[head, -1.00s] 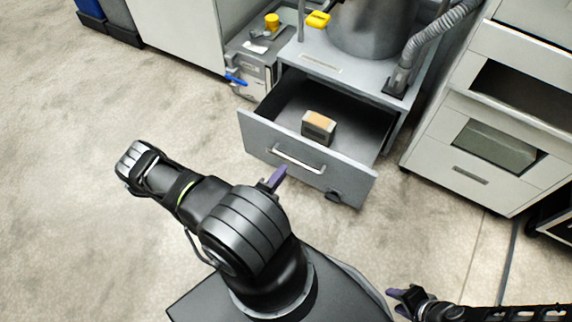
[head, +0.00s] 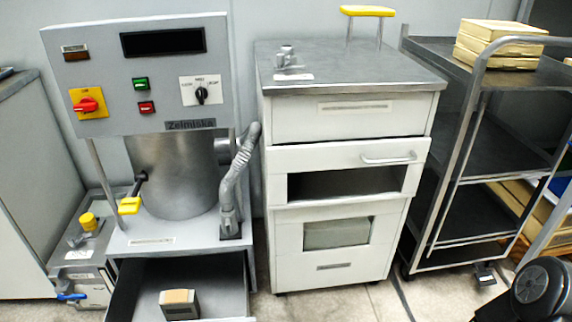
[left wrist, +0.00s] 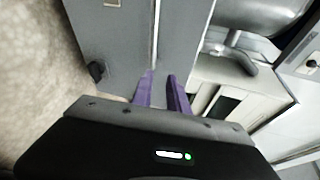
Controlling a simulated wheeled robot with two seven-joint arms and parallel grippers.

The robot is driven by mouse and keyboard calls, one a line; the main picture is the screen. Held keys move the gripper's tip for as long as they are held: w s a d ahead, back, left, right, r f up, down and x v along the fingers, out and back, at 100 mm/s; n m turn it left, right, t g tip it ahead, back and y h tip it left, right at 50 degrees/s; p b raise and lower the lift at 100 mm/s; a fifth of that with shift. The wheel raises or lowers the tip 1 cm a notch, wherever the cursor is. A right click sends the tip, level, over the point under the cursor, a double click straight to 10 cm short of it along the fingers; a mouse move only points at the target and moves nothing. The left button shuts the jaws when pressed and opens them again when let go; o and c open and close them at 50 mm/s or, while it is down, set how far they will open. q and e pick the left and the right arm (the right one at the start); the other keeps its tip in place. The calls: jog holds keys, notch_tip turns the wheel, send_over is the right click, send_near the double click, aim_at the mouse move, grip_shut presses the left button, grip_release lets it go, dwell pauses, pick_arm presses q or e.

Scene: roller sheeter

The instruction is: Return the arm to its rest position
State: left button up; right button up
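My left gripper (left wrist: 162,92) shows in the left wrist view, with two purple fingers a little apart and nothing between them. A grey panel and its edge lie beyond the fingertips, and I cannot tell the exact gap. In the head view the left arm is out of frame. A black link of my right arm (head: 540,292) shows at the lower right corner, and the right gripper is out of view. The grey drawer (head: 225,272) under the machine is open. A small tan-topped box (head: 180,304) lies in it.
The sheeter's control panel (head: 150,75) stands at the left, above a metal drum (head: 175,175). A white cabinet (head: 345,240) is in the middle. A black cart (head: 495,140) with stacked yellow boxes (head: 497,45) is at the right. A grey bin-like unit (head: 80,260) stands left of the drawer.

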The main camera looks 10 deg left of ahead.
pick_arm(q)
jog(key=w+d+r+m+g+h, duration=0.2)
jog(key=d+m+h, duration=0.6)
jog(key=d, duration=0.5)
jog(key=s+d+r+m+g+h, duration=0.2)
jog(key=s+d+m+g+h, duration=0.35)
jog(key=d+m+g, duration=0.45)
jog(key=s+d+f+m+g+y, duration=0.1)
jog(key=s+d+m+g+y, duration=0.15)
jog(key=s+m, duration=0.45)
jog(key=s+d+f+m+g+y, duration=0.2)
jog(key=s+m+g, duration=0.2)
jog(key=m, duration=0.8)
jog(key=w+r+m+t+y, duration=0.3)
jog(key=w+m+y, duration=0.35)
jog(key=m, duration=0.75)
notch_tip(320, 180, up, 23)
jog(key=w+h+p, duration=0.1)
jog(key=h+p, duration=0.1)
jog(key=p, duration=2.1)
jog(key=shift+w+m+t, duration=0.15)
jog(key=shift+m+t, duration=0.15)
jog(key=shift+t, duration=0.05)
